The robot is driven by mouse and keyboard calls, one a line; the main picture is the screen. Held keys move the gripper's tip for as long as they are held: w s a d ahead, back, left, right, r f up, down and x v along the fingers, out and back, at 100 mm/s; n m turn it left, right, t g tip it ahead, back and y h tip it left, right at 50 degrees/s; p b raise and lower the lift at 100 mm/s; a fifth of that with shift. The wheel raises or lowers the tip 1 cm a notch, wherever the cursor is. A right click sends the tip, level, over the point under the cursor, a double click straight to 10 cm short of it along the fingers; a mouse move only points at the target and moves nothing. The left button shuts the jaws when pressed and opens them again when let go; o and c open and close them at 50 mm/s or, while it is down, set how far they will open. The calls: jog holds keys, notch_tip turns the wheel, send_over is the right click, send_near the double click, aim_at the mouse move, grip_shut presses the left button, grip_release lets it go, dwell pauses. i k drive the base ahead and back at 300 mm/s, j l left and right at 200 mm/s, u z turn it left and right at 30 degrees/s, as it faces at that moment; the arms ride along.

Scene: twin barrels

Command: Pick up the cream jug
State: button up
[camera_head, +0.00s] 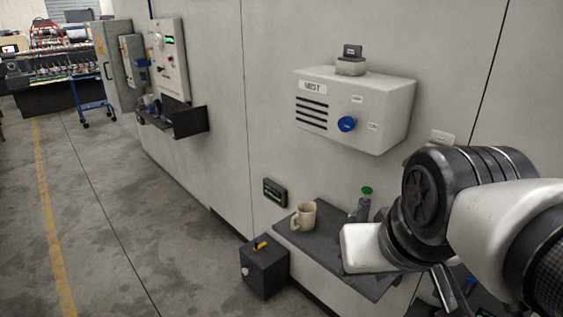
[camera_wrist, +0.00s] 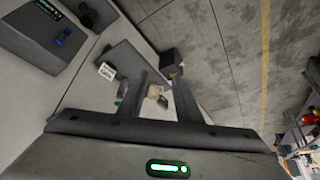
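The cream jug (camera_head: 304,216) stands upright on a dark grey shelf (camera_head: 331,241) fixed to the pale wall, near the shelf's left end. In the wrist view the jug (camera_wrist: 154,91) appears small between the two fingers, some distance beyond them. My gripper (camera_wrist: 160,77) is open and empty, with its fingers apart. In the head view my arm covers most of the gripper at the lower right, and the right part of the shelf is partly hidden.
A white wall box with a blue knob (camera_head: 347,124) hangs above. A dark box with a yellow-handled switch (camera_head: 264,268) is beside the shelf's left end. Floor at left is clear.

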aim_at(305, 216)
jog(key=i+j+z, duration=0.1)
jog(key=i+j, duration=0.25)
jog(key=i+j+z, duration=0.15)
jog(key=i+j, duration=0.2)
jog(key=i+j+z, duration=0.1)
jog(key=i+j, duration=0.2)
jog(key=j, duration=0.2)
jog(key=i+j+z, duration=0.15)
jog(key=i+j, duration=0.15)
jog(key=j, duration=0.2)
